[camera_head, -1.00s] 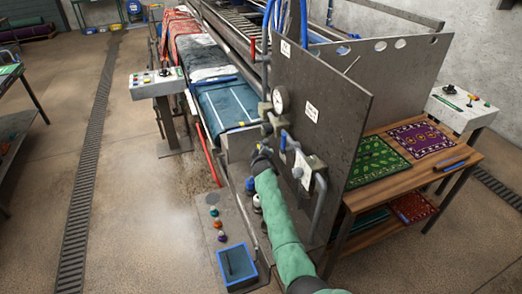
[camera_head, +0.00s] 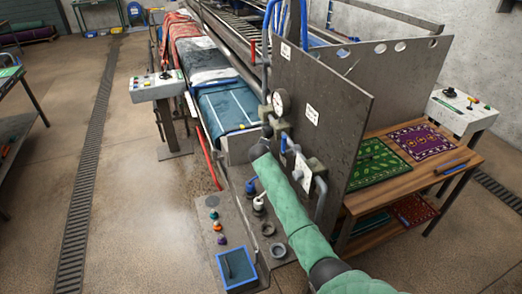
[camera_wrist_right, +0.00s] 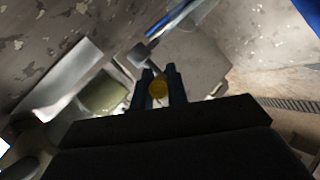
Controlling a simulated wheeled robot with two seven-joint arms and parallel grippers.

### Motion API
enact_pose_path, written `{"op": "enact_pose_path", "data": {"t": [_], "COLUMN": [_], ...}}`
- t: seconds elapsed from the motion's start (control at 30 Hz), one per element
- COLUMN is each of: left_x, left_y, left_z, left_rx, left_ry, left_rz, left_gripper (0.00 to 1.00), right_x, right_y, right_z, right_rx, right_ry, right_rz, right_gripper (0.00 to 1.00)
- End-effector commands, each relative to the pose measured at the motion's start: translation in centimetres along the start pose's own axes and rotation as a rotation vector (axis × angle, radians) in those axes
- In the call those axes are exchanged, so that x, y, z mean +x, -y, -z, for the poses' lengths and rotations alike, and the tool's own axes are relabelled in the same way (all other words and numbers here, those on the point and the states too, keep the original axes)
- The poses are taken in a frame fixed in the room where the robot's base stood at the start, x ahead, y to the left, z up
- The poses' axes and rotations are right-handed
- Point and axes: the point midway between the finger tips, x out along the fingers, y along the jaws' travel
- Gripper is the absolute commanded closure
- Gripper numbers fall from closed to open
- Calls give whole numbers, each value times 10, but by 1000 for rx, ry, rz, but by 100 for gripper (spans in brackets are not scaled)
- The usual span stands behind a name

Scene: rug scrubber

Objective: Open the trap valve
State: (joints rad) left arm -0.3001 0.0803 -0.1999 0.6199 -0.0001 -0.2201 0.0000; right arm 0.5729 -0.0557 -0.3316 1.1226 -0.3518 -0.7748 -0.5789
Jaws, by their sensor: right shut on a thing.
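My right gripper (camera_head: 259,151) is at the end of the green-sleeved arm, beside the pipework on the near face of the grey metal panel; its fingers are hard to make out in the head view. I cannot tell whether this piece belongs to the trap valve. A blue-handled fitting (camera_head: 251,186) and a white fitting (camera_head: 259,202) stand low beside the arm. My left gripper is not in view.
A pressure gauge (camera_head: 281,102) and a grey pipe (camera_head: 321,198) are on the panel (camera_head: 335,125). Coloured knobs (camera_head: 217,227) and a blue-rimmed tray (camera_head: 236,270) are on the floor plate. A wooden table (camera_head: 400,170) with rug pieces is at right. Open floor lies left.

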Motion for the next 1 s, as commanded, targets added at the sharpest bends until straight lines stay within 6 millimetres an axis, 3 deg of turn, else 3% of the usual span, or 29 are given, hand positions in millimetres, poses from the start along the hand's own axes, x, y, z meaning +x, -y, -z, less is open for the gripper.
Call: {"op": "enact_pose_path", "data": {"t": [0.13,0.17,0.27,0.67,1.0], "left_x": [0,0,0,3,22], "left_y": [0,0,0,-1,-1], "left_z": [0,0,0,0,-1], "left_rx": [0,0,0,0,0], "left_ry": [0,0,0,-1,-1], "left_rz": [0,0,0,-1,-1], "left_gripper": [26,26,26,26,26], "right_x": [0,0,0,-3,-40], "right_y": [-2,-2,-2,1,3], "right_z": [1,1,1,-1,-2], "right_rx": [1,1,1,1,2], "right_ry": [-2,-2,-2,-1,-1], "right_rz": [-3,-3,-3,-2,-2], "right_gripper": [100,83,63,63,63]}}
